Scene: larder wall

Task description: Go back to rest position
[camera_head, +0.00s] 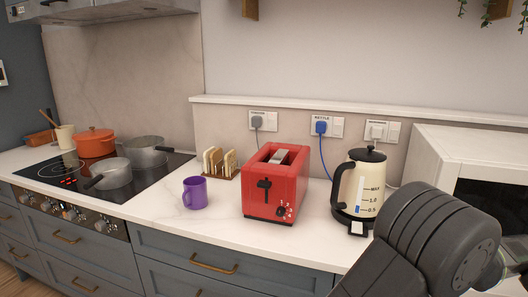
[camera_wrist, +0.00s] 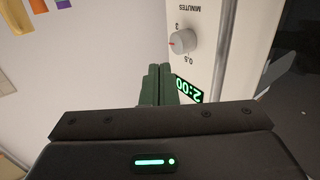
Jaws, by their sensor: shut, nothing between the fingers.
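My gripper (camera_wrist: 159,70) shows in the wrist view with its two dark green fingers together and nothing between them. It is beside a white panel (camera_wrist: 205,40) that carries a grey dial (camera_wrist: 182,42) marked MINUTES and a lit green display (camera_wrist: 188,90) reading 2:00. The fingers overlap the edge of the display in the picture. I cannot tell whether they touch the panel. In the head view my dark arm reaches in at the lower right, and the gripper itself is out of sight there.
A white microwave (camera_head: 460,146) stands at the right, partly behind my arm. A cream kettle (camera_head: 371,180), a red toaster (camera_head: 270,190) and a purple mug (camera_head: 195,192) stand along the counter (camera_head: 150,208). Pots, including an orange one (camera_head: 95,145), are on the hob at left.

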